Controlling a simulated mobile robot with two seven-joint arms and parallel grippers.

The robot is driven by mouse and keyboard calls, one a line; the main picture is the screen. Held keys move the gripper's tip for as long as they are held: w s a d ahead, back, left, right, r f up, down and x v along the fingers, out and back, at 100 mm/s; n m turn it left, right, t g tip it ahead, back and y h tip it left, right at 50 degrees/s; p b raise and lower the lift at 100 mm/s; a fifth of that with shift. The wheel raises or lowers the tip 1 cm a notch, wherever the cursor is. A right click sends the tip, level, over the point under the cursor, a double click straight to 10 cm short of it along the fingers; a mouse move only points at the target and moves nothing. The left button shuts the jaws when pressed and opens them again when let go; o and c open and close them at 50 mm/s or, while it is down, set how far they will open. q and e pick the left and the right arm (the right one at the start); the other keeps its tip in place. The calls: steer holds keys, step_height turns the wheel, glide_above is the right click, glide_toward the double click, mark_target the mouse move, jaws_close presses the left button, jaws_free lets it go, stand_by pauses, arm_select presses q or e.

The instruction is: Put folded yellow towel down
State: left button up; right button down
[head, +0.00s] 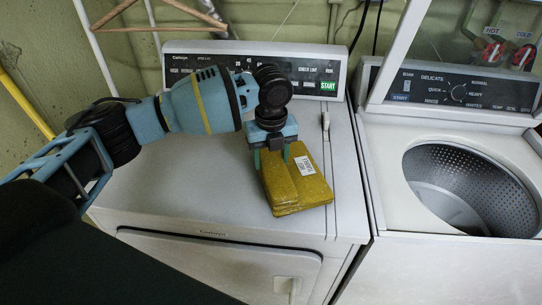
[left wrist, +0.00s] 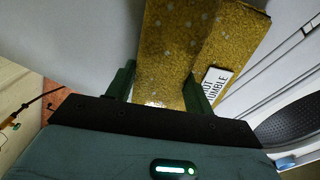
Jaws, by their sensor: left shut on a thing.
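The folded yellow towel (head: 293,181) is at the right part of the white dryer's top (head: 190,190), with a white printed label on it. My left gripper (head: 271,157) comes from above and is shut on the towel's back part. In the left wrist view, the towel (left wrist: 190,50) lies between the two green fingers (left wrist: 162,88). The towel's underside is hidden, so I cannot tell whether it rests fully on the dryer top. My right gripper is not in view.
An open washer (head: 385,205) with an empty-looking metal drum (head: 455,185) stands at the right, its lid raised. The dryer's control panel (head: 190,62) rises behind the towel. The dryer top's left and front areas are clear.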

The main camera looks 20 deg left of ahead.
arm_select(q)
steer(key=o, duration=1.1)
steer(key=shift+f, duration=0.15)
step_height(320, 180, up, 12)
stand_by(0.3)
